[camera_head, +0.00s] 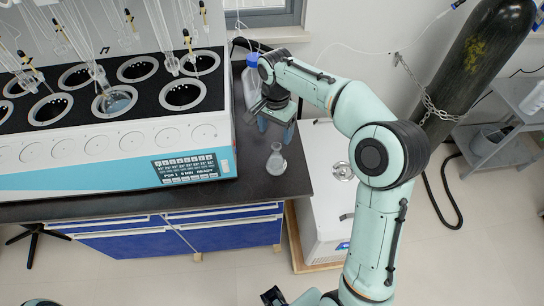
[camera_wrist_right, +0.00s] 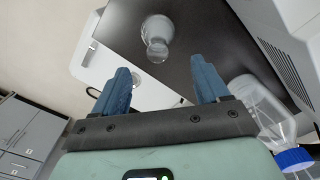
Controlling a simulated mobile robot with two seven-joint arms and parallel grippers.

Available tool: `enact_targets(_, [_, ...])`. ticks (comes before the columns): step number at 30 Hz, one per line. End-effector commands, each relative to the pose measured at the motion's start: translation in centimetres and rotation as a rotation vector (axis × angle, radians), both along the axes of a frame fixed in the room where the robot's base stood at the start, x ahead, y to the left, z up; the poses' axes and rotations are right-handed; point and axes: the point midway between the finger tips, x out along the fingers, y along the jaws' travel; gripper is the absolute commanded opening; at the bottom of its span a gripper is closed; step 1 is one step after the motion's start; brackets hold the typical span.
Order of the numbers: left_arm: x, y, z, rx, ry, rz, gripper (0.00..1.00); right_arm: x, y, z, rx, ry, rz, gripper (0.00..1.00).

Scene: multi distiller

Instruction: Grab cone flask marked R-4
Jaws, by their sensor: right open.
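A small clear cone flask (camera_head: 276,160) stands upright on the dark bench, right of the distiller's front corner. No marking on it can be read. It also shows in the right wrist view (camera_wrist_right: 157,36), beyond the fingers and roughly in line with the gap between them. My right gripper (camera_head: 275,127) is open and empty, above the bench on the far side of the flask, apart from it. Its two blue fingers (camera_wrist_right: 163,82) are spread wide in the wrist view. My left gripper cannot be made out.
The white and blue distiller (camera_head: 120,150) fills the bench's left side. A blue-capped bottle (camera_head: 252,62) stands behind my right gripper, and close beside a finger in the wrist view (camera_wrist_right: 262,108).

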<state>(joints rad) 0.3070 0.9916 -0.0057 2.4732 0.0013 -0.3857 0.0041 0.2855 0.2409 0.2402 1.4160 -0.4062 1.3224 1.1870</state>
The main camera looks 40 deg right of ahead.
Motion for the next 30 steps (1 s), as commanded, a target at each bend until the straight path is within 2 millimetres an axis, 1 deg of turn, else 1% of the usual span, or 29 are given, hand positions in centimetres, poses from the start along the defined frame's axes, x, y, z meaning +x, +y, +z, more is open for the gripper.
enact_targets(1, [-0.2,0.0,-0.4,0.0,0.003,0.0,0.43,-0.1,0.0,-1.4,0.001,0.006,-0.001,0.74])
enact_targets(3, [-0.3,0.0,-0.6,0.0,0.005,0.001,0.43,-0.1,0.0,-2.8,0.001,0.005,-0.001,0.74])
enact_targets(6, [-0.4,0.0,-0.8,0.0,0.006,0.0,0.43,-0.1,0.0,-4.3,0.002,0.004,-0.001,0.74])
enact_targets(9, [-0.4,0.0,-0.9,0.0,0.006,0.0,0.43,-0.1,0.0,-5.2,0.001,0.003,0.0,0.74])
enact_targets(14, [-0.4,0.0,-0.9,0.0,0.006,0.0,0.43,0.0,-0.1,-6.3,0.001,0.003,0.0,0.74])
enact_targets(21, [-0.5,0.0,-1.1,0.0,0.006,0.0,0.43,-0.1,-0.3,-9.8,0.002,0.003,0.0,0.74])
enact_targets(25, [-0.5,0.0,-1.1,0.0,0.006,0.0,0.43,-0.1,-0.3,-10.7,0.002,0.002,0.0,0.74])
enact_targets(30, [-0.5,0.0,-1.1,0.0,0.006,0.0,0.43,0.0,-0.3,-10.7,0.001,-0.001,0.0,0.74])
